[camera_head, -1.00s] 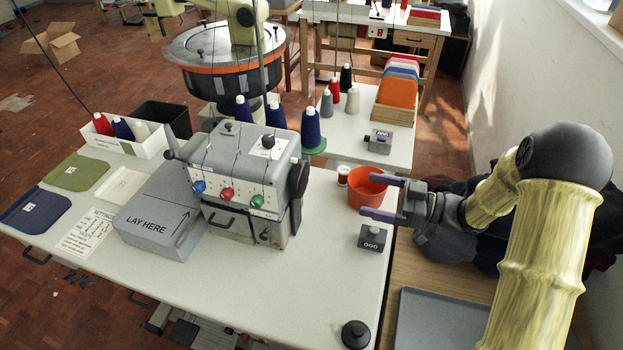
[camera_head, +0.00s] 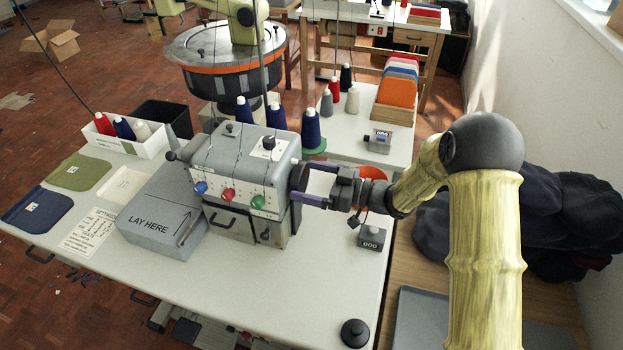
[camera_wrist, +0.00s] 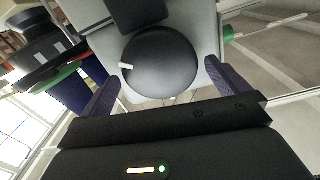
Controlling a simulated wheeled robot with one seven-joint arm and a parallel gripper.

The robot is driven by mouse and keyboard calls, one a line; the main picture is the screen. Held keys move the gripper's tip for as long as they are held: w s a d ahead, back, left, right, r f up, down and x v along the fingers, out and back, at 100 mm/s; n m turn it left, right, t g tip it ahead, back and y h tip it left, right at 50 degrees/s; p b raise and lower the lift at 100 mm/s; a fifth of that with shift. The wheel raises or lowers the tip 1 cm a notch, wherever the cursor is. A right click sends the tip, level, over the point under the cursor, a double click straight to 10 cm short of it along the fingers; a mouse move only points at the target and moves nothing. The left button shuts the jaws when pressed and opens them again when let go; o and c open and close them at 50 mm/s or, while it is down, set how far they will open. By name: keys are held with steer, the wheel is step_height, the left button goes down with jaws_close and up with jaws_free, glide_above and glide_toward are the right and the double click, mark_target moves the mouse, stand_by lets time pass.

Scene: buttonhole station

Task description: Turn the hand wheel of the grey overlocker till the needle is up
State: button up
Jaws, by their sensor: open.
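The grey overlocker (camera_head: 238,175) stands on the white table, with blue, red and green knobs on its front. Its dark hand wheel (camera_head: 297,177) is on its right side, partly hidden by my gripper. In the wrist view the wheel (camera_wrist: 160,68) is a black disc with a white mark on its left edge. My gripper (camera_head: 309,182) is open, its purple fingers pointing left at the wheel. In the wrist view the fingers (camera_wrist: 163,85) lie to either side of the wheel, with a gap visible around it. I cannot make out the needle.
An orange bowl (camera_head: 372,174) is behind my gripper, partly hidden. A small counter box (camera_head: 371,238) stands close in front of my wrist. A grey "LAY HERE" block (camera_head: 160,218) adjoins the overlocker's left.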

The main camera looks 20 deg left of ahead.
steer(key=shift+c, duration=0.2)
steer(key=c, duration=0.8)
steer(key=shift+c, duration=0.2)
steer(key=shift+n+b, duration=0.4)
steer(key=shift+b, duration=0.1)
